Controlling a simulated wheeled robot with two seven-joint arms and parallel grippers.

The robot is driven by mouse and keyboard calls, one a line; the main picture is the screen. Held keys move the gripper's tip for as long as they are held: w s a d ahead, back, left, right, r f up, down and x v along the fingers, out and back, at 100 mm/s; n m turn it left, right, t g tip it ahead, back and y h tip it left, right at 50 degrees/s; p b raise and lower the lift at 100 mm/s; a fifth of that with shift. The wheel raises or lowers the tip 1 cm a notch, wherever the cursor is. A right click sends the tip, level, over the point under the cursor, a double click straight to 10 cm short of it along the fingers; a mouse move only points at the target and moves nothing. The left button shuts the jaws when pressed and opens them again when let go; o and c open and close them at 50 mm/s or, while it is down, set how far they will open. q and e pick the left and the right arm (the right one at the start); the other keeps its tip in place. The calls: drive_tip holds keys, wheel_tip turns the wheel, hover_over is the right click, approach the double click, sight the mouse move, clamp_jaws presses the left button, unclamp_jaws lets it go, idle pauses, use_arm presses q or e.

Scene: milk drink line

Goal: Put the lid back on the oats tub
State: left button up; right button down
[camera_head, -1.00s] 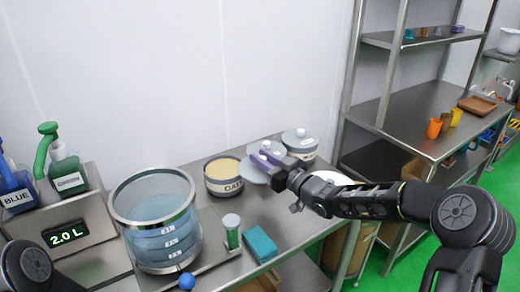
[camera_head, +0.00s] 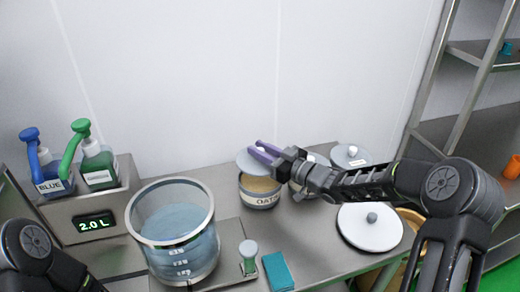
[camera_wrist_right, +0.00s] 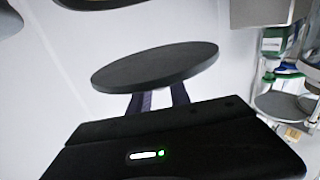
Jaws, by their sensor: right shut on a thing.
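The oats tub (camera_head: 262,201), a pale container with an OATS label, stands on the steel table in the head view, its beige contents partly showing. My right gripper (camera_head: 261,153) has purple fingers and is shut on the grey lid (camera_head: 245,164). The lid is above the tub, a little to its left and back, with a gap at the front. In the right wrist view the lid (camera_wrist_right: 155,67) is a dark disc in front of the fingers (camera_wrist_right: 160,99). My left arm shows at the lower left; its gripper is out of view.
Another lidded tub (camera_head: 350,156) stands to the right, and one is partly behind my right gripper. A glass vessel (camera_head: 178,235), small shaker (camera_head: 248,258), teal block (camera_head: 278,271) and pump bottles (camera_head: 98,165) stand left and in front.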

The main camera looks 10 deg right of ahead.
drive_tip(key=shift+f+b, duration=2.1)
drive_tip(key=shift+f, duration=1.05)
drive_tip(key=shift+b, duration=0.35)
drive_tip(key=shift+f+b, duration=0.15)
drive_tip(key=shift+b, duration=0.35)
idle(0.7)
drive_tip(key=c, duration=0.6)
unclamp_jaws()
drive_tip(key=shift+c, duration=0.2)
